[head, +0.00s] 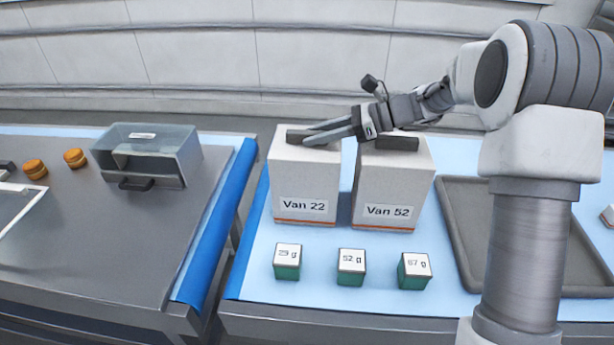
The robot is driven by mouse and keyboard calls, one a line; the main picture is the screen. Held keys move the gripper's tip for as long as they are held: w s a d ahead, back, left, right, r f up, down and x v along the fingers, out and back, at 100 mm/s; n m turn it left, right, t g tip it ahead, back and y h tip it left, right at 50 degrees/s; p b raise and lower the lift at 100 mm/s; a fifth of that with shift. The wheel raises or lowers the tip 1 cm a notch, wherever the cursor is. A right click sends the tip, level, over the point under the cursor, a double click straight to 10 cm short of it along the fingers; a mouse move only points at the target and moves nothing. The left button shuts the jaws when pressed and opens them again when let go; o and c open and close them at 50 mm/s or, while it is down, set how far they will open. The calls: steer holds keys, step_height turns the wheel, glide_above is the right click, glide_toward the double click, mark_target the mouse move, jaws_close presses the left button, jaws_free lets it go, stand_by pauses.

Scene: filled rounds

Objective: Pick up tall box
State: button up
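Two tall white boxes with an orange stripe near the base stand side by side on the light blue table top. The left one is the box labelled "Van 22" (303,178); the right one is the box labelled "Van 52" (391,184). Each has a dark grey block on top: the left block (296,137) and the right block (400,143). My gripper (310,134) reaches in from the right, over the top of the left box, with its fingertips at the left block. The two fingers show a gap between them. Whether they touch the block cannot be told.
Three small green-and-white cubes, marked 29 g (288,262), 52 g (351,267) and 67 g (414,271), stand in front. A grey tray (459,240) lies right, partly behind my arm. A left table holds a clear bin (165,150) and orange round things (75,158).

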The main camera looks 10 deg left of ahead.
jaws_close()
stand_by(1.1)
